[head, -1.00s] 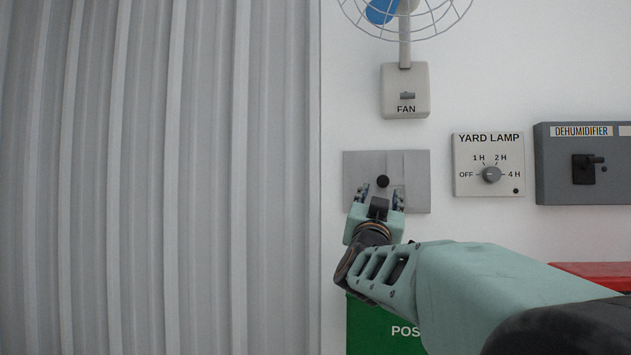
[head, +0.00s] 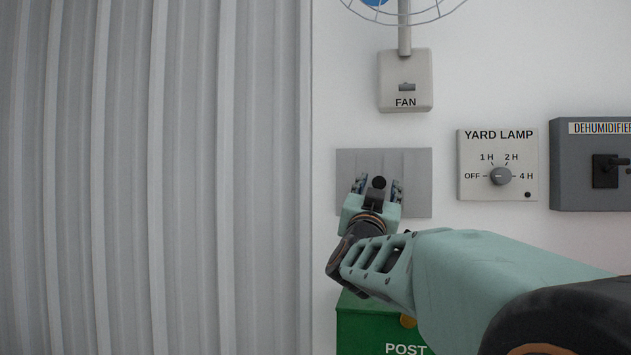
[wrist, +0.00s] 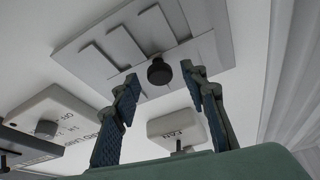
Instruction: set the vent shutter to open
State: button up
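My gripper (head: 379,187) is in front of the plate. It is open, with one finger on each side of the knob in the head view. In the wrist view the knob (wrist: 159,71) appears between the two fingertips (wrist: 161,78), with a gap on both sides. The gripper hides the lower part of the plate.
A fan switch box (head: 405,82) is above the shutter. A yard lamp dial (head: 498,165) and a dehumidifier box (head: 590,165) are to the right. A green post box (head: 365,325) is below. A corrugated grey panel (head: 150,180) fills the left.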

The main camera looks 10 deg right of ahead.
jog(key=shift+w+d+r, duration=0.15)
jog(key=shift+w+d, duration=0.05)
jog(key=shift+w, duration=0.2)
jog(key=shift+c, duration=0.4)
grip_shut()
